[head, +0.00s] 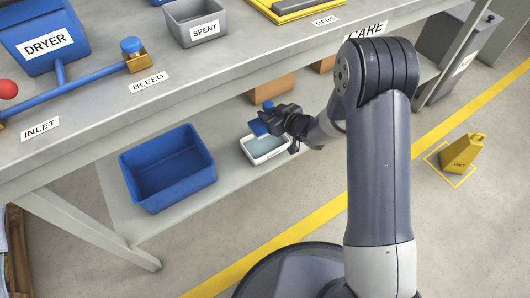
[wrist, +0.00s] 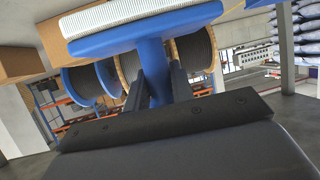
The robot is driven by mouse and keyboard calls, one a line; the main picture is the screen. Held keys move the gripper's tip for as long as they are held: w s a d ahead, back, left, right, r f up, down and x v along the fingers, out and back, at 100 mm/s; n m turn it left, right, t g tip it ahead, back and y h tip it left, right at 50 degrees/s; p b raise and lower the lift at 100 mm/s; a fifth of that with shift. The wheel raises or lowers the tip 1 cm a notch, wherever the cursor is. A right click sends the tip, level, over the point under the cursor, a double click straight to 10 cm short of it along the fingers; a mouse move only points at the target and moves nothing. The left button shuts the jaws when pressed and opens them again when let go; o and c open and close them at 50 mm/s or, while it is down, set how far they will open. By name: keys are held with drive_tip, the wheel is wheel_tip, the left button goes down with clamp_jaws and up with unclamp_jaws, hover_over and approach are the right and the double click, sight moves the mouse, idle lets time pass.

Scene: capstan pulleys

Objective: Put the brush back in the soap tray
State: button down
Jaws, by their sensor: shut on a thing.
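The brush (wrist: 140,38) has a blue block with white bristles and a blue stem. My gripper (wrist: 158,92) is shut on the stem, and the bristles lie at the top of the wrist view. In the head view the brush (head: 258,127) shows as blue parts at my gripper (head: 272,121). The soap tray (head: 273,156) is a small white tray with pale blue liquid on the lower shelf. My gripper and the brush are over its back edge in the head view and hide part of it. The gap between brush and tray cannot be told.
A blue bin (head: 168,190) stands left of the tray on the lower shelf. Cardboard boxes (head: 272,87) are behind. The workbench top (head: 225,60) overhangs the shelf, with blue pipework and a grey SPENT bin (head: 195,20). A yellow wet-floor sign (head: 462,153) stands at right.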

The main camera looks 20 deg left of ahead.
drive_tip(key=shift+a+f+b, duration=0.35)
drive_tip(key=shift+a+f, duration=0.1)
drive_tip(key=shift+a, duration=0.05)
wheel_tip(320, 180, down, 10)
drive_tip(key=b, duration=0.4)
drive_tip(key=shift+r, duration=0.25)
drive_tip(key=shift+f, duration=0.1)
drive_tip(key=shift+f, duration=0.2)
drive_tip(key=c, duration=1.2)
unclamp_jaws()
drive_tip(key=shift+r, duration=0.1)
drive_tip(key=shift+r, duration=0.2)
drive_tip(key=p+v, duration=0.3)
drive_tip(key=v, duration=0.9)
